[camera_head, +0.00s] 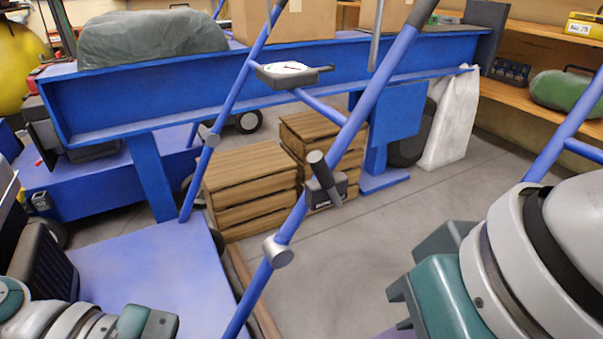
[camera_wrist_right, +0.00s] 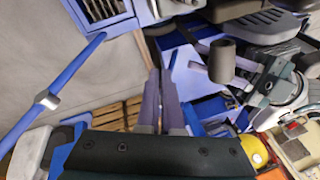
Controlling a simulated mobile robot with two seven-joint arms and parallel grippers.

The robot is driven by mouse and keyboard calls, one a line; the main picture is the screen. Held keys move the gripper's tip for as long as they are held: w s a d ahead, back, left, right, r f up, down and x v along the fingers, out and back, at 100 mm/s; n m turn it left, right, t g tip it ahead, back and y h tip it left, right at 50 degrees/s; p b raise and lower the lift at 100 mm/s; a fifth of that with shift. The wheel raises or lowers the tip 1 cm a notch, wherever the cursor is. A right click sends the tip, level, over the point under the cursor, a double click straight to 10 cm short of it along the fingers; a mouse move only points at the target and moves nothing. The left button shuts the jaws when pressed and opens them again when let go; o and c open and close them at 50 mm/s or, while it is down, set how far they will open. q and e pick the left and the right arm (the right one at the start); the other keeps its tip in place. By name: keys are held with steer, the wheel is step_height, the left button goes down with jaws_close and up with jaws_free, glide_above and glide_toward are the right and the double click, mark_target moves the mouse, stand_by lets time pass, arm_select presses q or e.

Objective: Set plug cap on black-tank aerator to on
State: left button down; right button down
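I cannot make out a plug cap or a black-tank aerator for certain. A grey lever with a dark cylindrical grip (camera_head: 318,160) sits in a small dark box on a slanted blue bar in the head view. A similar dark cylinder (camera_wrist_right: 222,62) shows right of the fingers in the right wrist view. My right gripper (camera_wrist_right: 159,85) has its two long fingers close together with nothing visible between them. It looks shut and appears apart from that cylinder. The head view shows my right arm at lower right. My left arm is at lower left, with its fingers out of view.
A blue tubular frame (camera_head: 383,82) with a white dial (camera_head: 285,68) crosses the middle. Wooden crates (camera_head: 250,185) stand behind it, near a blue beam (camera_head: 230,75). A white sack (camera_head: 452,118) leans farther right. Grey floor (camera_head: 365,255) is open before my right arm.

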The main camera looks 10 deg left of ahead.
arm_select(q)
steer(key=shift+r, duration=0.1)
arm_select(e)
steer(key=w+a+r+n+g+h, duration=0.1)
steer(key=a+r+n+h, duration=0.35)
steer(key=a+r, duration=0.8)
steer(key=s+d+f, duration=0.2)
steer(key=d+f, duration=0.1)
steer(key=f, duration=0.7)
steer(key=shift+s+y, duration=0.2)
steer(key=shift+y, duration=0.15)
